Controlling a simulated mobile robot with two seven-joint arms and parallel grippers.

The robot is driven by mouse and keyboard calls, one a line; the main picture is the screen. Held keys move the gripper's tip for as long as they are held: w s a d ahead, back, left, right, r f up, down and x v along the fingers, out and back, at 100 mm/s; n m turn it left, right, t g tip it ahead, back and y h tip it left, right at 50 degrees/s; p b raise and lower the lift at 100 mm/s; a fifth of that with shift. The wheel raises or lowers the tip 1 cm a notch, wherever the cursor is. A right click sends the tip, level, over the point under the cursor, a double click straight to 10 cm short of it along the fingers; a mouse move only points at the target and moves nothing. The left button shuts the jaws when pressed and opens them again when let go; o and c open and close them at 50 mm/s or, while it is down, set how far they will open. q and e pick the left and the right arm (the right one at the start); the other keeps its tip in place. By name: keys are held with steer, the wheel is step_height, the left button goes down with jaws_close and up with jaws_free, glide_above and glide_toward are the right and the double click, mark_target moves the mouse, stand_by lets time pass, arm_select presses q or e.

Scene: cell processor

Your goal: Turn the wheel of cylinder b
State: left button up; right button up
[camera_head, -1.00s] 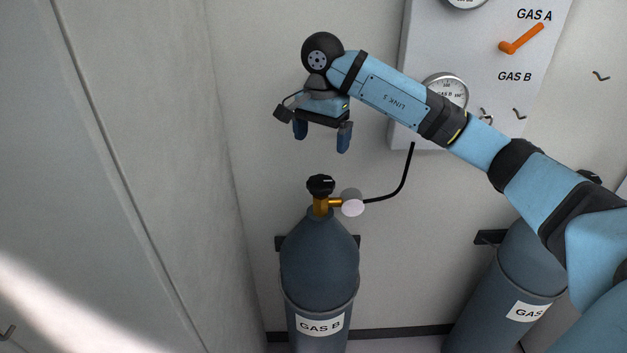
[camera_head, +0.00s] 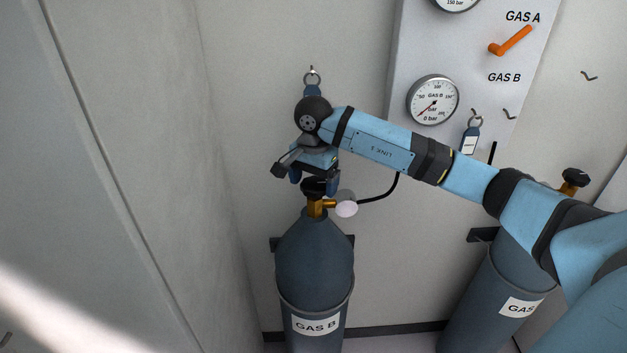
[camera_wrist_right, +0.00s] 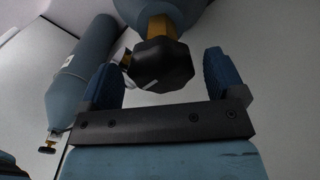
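Cylinder b (camera_head: 314,262) is a dark blue-grey gas bottle labelled GAS B, upright against the wall. Its black wheel (camera_head: 314,190) sits on top of a brass valve (camera_head: 316,208), partly hidden by my right gripper (camera_head: 312,182). In the right wrist view the black wheel (camera_wrist_right: 161,66) lies between the two blue fingers of that gripper (camera_wrist_right: 162,72). The gripper is open, with visible gaps between each finger and the wheel. My left gripper is in neither view.
A round white gauge (camera_head: 346,208) and a black hose (camera_head: 382,192) lead from the valve to the wall panel (camera_head: 410,60). Another cylinder (camera_head: 490,290) stands to the right. Tags hang on the wall (camera_head: 312,90) and panel (camera_head: 470,140).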

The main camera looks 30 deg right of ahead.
steer(key=c, duration=0.7)
